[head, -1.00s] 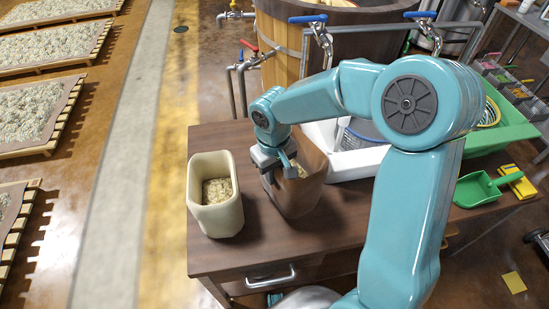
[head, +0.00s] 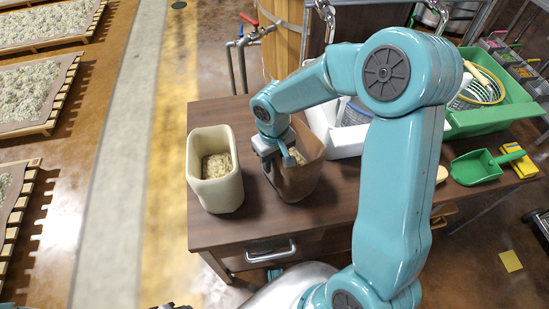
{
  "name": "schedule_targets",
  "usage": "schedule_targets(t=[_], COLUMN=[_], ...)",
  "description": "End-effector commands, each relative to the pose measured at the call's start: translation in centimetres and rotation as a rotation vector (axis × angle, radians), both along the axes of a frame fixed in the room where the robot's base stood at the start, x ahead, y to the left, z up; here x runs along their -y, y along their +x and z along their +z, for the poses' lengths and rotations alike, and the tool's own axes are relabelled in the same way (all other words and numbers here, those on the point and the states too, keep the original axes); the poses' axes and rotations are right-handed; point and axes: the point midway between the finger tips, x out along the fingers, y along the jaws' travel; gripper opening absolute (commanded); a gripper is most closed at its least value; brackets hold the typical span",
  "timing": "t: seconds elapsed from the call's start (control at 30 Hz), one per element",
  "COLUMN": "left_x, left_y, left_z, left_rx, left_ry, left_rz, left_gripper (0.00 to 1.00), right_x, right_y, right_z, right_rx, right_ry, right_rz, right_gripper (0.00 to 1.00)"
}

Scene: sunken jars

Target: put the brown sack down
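The brown sack (head: 299,180) is open at the top, with pale contents showing inside. It is upright over the wooden table (head: 240,226), right of the cream bin. Its base looks to be at or very close to the tabletop; I cannot tell for sure that it touches. My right gripper (head: 276,157) is shut on the sack's near left rim, one finger inside and one outside. A small dark piece at the bottom edge may be my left gripper (head: 170,306); its fingers are not clear.
A cream bin (head: 214,192) with pale grain stands close to the sack's left. Behind are a white tray (head: 345,139) and a green crate (head: 490,116). A green scoop (head: 476,168) lies at the right. The table front is clear.

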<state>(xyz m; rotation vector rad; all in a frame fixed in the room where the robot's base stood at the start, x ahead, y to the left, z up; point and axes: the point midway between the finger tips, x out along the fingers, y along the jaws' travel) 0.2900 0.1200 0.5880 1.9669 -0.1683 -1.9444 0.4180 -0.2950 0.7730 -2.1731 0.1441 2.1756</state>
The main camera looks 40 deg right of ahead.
Motion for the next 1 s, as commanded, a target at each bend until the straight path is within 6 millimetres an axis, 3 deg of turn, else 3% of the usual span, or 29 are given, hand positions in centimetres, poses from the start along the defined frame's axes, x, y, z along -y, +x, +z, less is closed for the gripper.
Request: schedule_targets(t=[0.37, 0.8, 1.0], left_x=[0.0, 0.0, 0.0], left_y=[0.0, 0.0, 0.0], left_z=[0.4, 1.6, 1.8], left_rx=[0.0, 0.0, 0.0], left_ry=[0.0, 0.0, 0.0], left_rz=[0.0, 0.0, 0.0], left_gripper=[0.43, 0.43, 0.43], right_x=[0.0, -0.2, -0.3], right_y=[0.0, 0.1, 0.0], right_z=[0.7, 10.0, 12.1], right_rx=[0.002, 0.004, 0.001], right_ry=[0.0, 0.0, 0.0], right_rz=[0.0, 0.0, 0.001], right_gripper=[0.43, 0.43, 0.43])
